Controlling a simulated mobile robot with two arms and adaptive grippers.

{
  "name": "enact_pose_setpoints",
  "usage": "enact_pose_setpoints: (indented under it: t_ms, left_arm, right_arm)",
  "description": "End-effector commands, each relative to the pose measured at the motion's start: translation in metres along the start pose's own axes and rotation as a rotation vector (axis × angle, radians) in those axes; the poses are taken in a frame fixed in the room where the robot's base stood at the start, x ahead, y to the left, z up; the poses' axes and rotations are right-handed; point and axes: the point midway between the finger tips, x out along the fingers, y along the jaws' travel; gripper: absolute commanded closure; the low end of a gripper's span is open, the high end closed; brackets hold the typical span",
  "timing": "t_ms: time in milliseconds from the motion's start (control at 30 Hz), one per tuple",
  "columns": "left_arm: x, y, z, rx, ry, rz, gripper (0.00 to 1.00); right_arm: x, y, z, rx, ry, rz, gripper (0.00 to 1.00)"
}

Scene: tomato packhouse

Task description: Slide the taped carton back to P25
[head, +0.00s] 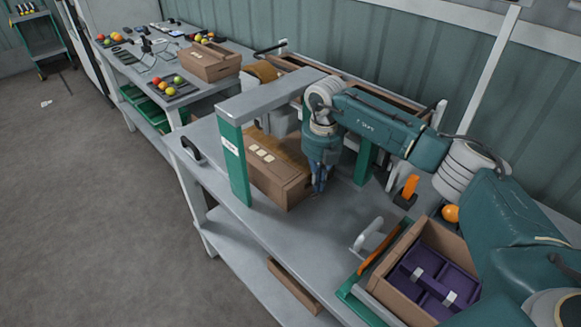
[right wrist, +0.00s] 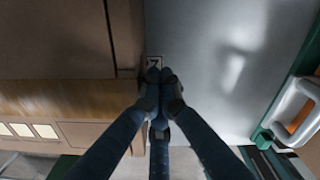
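A brown carton (head: 281,183) with white labels on top stands under a grey and green gate on the bench. In the right wrist view the carton (right wrist: 50,60) fills the left side and has a glossy yellow-brown band like tape. My right gripper (head: 319,190) points down at the carton's right end. In the right wrist view its fingertips (right wrist: 160,77) are together with nothing seen between them, close beside the carton's edge; I cannot tell whether they touch it. A small dark-and-white mark (right wrist: 153,62) shows just beyond the fingertips; P25 cannot be read. My left gripper is out of view.
The gate's green post (head: 235,160) stands in front of the carton. An open box with purple inserts (head: 395,292) is at the lower right, near a white handle (head: 366,238) and an orange-handled tool (head: 407,190). Another closed carton (head: 207,64) stands farther back. Bare bench lies right of my right gripper.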

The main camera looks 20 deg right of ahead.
Motion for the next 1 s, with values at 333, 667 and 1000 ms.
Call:
enact_pose_setpoints:
  t_ms: [333,667,1000]
  left_arm:
    - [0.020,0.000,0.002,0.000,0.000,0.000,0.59]
    - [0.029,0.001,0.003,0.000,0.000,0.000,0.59]
    - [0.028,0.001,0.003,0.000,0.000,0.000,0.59]
  right_arm:
    - [0.002,0.034,0.018,-0.001,-0.003,0.005,1.00]
    - [0.000,0.050,0.028,-0.002,-0.002,0.003,1.00]
    - [-0.001,0.049,0.029,-0.001,-0.002,0.003,1.00]
